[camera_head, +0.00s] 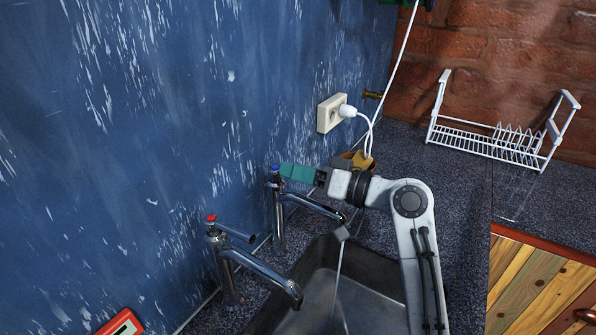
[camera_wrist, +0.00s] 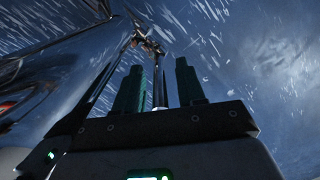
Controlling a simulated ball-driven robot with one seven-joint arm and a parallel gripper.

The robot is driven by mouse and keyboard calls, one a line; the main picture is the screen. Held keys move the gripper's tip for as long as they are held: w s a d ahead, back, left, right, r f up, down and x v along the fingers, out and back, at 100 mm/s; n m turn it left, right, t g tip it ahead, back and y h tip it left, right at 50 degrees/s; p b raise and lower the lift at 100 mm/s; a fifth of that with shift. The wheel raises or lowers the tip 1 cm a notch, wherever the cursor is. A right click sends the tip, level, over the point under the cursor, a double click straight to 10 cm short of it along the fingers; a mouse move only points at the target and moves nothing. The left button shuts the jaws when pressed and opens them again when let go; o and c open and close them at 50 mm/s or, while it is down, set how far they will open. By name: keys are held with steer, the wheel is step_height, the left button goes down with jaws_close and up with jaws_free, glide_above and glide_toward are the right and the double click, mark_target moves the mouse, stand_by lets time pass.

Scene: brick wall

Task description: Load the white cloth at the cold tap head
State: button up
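The cold tap (camera_head: 280,212) is chrome with a blue-marked head (camera_head: 275,169), standing against the blue wall behind the sink. My gripper (camera_head: 286,170) has green fingers and reaches in from the right, with its tips right at the tap head. Whether they touch it I cannot tell. In the wrist view my gripper (camera_wrist: 157,75) has its two fingers apart, with nothing visibly held. A chrome tap post (camera_wrist: 160,88) shows in the gap between them, its head (camera_wrist: 147,43) beyond. I see no white cloth in either view.
The red-marked hot tap (camera_head: 245,262) stands nearer, at the left. The dark sink (camera_head: 368,304) lies below my arm. A white socket (camera_head: 331,113) with plug and cord is on the wall beyond. A white dish rack (camera_head: 480,143) stands on the counter at right.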

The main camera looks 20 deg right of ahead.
steer(key=v, duration=1)
steer(key=shift+s+d, duration=0.25)
